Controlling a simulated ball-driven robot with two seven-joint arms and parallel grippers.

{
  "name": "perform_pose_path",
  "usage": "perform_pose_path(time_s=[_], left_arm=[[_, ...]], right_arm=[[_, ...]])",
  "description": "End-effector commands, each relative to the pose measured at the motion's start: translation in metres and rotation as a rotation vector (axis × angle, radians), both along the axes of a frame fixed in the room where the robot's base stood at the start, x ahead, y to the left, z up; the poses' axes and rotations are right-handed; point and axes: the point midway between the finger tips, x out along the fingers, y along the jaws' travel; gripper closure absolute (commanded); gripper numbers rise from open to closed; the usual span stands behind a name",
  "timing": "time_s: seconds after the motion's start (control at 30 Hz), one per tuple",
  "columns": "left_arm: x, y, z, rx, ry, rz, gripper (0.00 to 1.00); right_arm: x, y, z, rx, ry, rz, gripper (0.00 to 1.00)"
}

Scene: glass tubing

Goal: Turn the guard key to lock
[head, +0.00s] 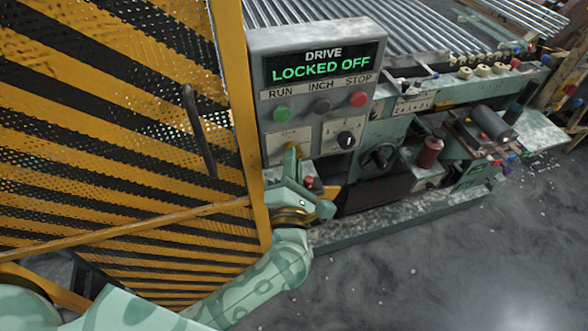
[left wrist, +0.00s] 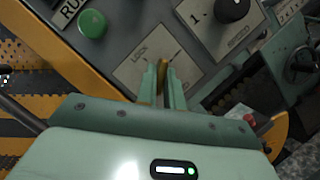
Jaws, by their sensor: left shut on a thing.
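The brass guard key (left wrist: 163,74) stands at a pale plate marked LOCK (left wrist: 135,68) on the control box; it also shows as a small brass patch in the head view (head: 292,151). My left gripper (left wrist: 164,82) is shut on the key, its fingers pointing at the plate; in the head view (head: 292,162) it is at the lower left of the box. The fingers hide part of the key and plate, so its exact angle is hard to tell. My right gripper is not in view.
The yellow-and-black mesh guard (head: 110,110) with a dark handle (head: 198,130) stands just left of the box. Open floor (head: 450,270) lies at right.

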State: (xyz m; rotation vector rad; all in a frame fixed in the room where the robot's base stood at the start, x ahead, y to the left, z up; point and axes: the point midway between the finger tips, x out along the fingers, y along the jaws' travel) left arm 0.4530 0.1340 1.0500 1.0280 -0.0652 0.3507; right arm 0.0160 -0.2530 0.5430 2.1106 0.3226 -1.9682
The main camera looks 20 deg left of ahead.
Motion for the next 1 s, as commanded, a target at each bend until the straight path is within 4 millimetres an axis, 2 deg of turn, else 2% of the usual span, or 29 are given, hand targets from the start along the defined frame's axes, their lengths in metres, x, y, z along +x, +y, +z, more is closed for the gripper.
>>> perform_pose_path(time_s=[0.03,0.5,0.8,1.0], left_arm=[[0.000,-0.001,-0.009,-0.037,-0.019,0.000,1.00],[0.002,-0.003,-0.011,-0.409,-0.268,0.000,1.00],[0.003,-0.004,-0.011,-0.623,-0.411,0.001,1.00],[0.003,-0.005,-0.009,-0.726,-0.482,0.001,1.00]], right_arm=[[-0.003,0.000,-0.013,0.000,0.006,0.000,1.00],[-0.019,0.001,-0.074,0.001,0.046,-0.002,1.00],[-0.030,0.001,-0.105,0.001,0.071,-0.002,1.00],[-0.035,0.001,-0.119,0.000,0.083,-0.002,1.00]])
